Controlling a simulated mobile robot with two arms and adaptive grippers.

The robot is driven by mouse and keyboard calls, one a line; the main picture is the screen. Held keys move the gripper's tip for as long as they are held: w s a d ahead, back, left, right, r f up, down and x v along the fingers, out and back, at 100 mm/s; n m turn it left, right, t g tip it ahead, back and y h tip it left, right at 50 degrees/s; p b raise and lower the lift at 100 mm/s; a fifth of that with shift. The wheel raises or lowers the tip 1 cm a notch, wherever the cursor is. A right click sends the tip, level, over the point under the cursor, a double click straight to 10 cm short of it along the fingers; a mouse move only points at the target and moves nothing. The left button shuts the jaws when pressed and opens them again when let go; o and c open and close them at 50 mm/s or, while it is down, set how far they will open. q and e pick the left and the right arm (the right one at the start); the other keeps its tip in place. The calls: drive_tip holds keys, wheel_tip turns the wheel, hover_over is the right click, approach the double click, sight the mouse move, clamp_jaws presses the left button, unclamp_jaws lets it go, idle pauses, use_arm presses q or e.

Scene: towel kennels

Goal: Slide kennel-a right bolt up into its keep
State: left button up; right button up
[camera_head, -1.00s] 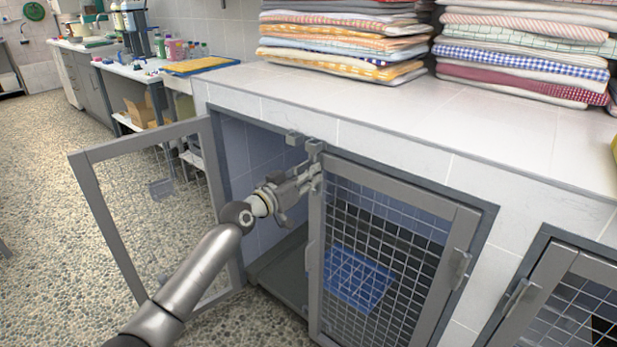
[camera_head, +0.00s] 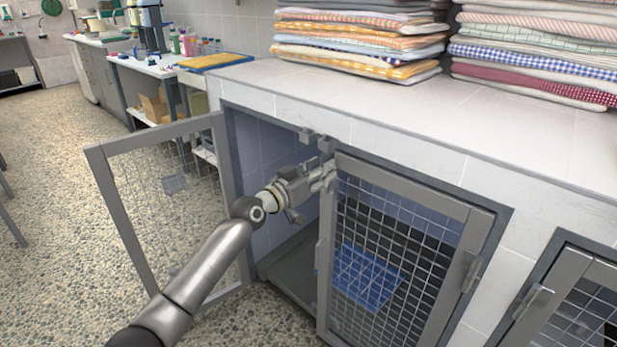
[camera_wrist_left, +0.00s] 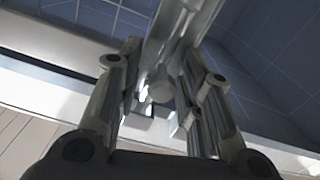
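The right door (camera_head: 400,185) of kennel-a is a grey mesh door standing in its opening; the left door (camera_head: 113,200) is swung open. The right bolt (camera_head: 330,178) sits near the upper left corner of the right door, largely covered by my gripper. Grey keep blocks (camera_head: 326,144) are on the frame just above. My left gripper (camera_head: 322,177) reaches in from the left to the bolt. In the left wrist view its fingers (camera_wrist_left: 160,75) close in on either side of the bolt's round knob (camera_wrist_left: 161,91); exact contact is hard to see. My right gripper is not in view.
Folded towels (camera_head: 360,45) are stacked on the tiled worktop (camera_head: 400,110) above the kennels. A blue item (camera_head: 366,277) shows behind the right door's mesh. Another mesh door (camera_head: 575,300) is at the right. Pebbled floor (camera_head: 70,260) lies open at the left.

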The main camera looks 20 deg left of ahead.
use_arm(q)
drive_tip(key=v, duration=1.1)
drive_tip(key=shift+s+a, duration=0.2)
drive_tip(key=shift+s, duration=0.1)
